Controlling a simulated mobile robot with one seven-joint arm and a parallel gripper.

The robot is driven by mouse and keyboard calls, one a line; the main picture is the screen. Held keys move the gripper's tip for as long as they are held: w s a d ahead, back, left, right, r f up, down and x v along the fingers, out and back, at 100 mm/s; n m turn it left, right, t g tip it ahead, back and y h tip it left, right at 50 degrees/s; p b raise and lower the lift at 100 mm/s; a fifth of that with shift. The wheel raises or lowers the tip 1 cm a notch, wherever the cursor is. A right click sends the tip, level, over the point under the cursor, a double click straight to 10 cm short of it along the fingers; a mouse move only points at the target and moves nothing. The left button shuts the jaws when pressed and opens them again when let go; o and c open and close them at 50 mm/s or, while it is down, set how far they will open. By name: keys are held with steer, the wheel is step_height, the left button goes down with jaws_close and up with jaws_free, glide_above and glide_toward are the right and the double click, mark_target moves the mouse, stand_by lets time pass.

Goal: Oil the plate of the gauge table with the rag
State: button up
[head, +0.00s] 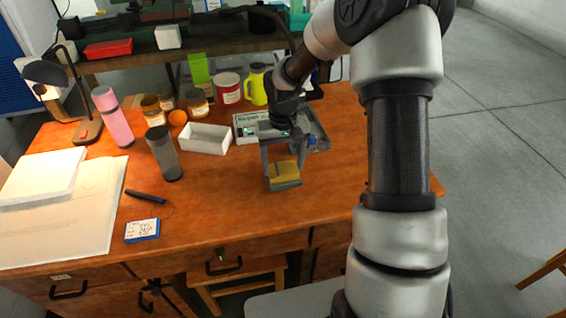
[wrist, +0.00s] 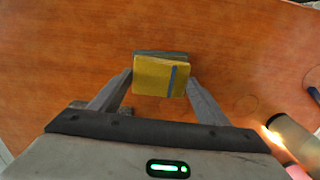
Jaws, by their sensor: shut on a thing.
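My gripper (head: 284,176) points down over the middle of the wooden desk and is shut on a yellow folded piece, which I take for the rag (head: 284,170). In the wrist view the rag (wrist: 160,76) sits between the two fingertips (wrist: 159,85), with a blue stripe near its right side. A thin grey-green edge (wrist: 160,53) shows just beyond the rag. I cannot tell if this is the gauge table's plate or something else. I cannot tell if the rag touches the surface below. No gauge table is clearly recognisable elsewhere.
Behind my gripper are a grey tray (head: 320,137) and a labelled green-and-white box (head: 243,121). A white open box (head: 205,139), a grey tumbler (head: 164,154) and a pink bottle (head: 113,118) stand left. A pen (head: 145,196) and blue-edged card (head: 142,230) lie at front left. Front-right desk is clear.

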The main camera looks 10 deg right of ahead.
steer(key=shift+f, duration=0.45)
stand_by(1.1)
steer(key=shift+r, duration=0.1)
steer(key=shift+r+p, duration=2.25)
steer(key=shift+r, duration=1.2)
steer(key=shift+s+r, duration=0.1)
steer(key=shift+r, duration=0.15)
steer(key=s+r+p, duration=0.8)
steer(key=r+p, duration=0.3)
steer(key=r, duration=0.2)
steer(key=b, duration=0.3)
glide_above(283, 168)
steer(key=w+d, duration=0.3)
steer(key=w, duration=0.4)
step_height(283, 168, down, 5)
steer(key=w+d+f+b, duration=0.2)
steer(key=w+d+f, duration=0.35)
steer(key=w, duration=0.35)
steer(key=shift+w+a+f+b, duration=0.15)
steer(key=shift+f+b, duration=0.35)
steer(key=shift+f, duration=0.5)
steer(key=shift+a+f+b, duration=0.15)
steer(key=shift+f+b, duration=0.35)
steer(key=shift+f, duration=0.45)
steer(key=shift+w+a+f+b, duration=0.15)
steer(key=shift+f+b, duration=0.35)
steer(key=shift+f, duration=0.5)
